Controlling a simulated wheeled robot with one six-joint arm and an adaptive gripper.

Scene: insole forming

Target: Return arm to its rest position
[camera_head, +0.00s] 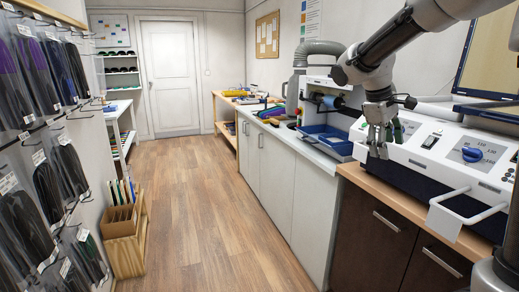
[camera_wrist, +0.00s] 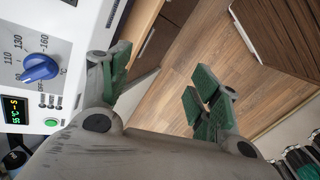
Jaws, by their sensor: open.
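My gripper (camera_head: 379,134) hangs from my arm at the right, in front of the left end of a white machine (camera_head: 425,145) on the counter. In the wrist view my gripper (camera_wrist: 160,95) has its green-padded fingers spread wide apart. Nothing is between them; the wooden floor (camera_wrist: 195,75) shows through the gap. The machine's blue dial (camera_wrist: 39,67) and lit display (camera_wrist: 14,111) show at the left of the wrist view.
Dark cabinets (camera_head: 375,235) stand below. Blue trays (camera_head: 325,135) and a grinding machine (camera_head: 322,95) are further back. Hanging insoles (camera_head: 35,150) line the left wall. The floor aisle (camera_head: 200,200) is clear beyond a wooden box (camera_head: 125,255).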

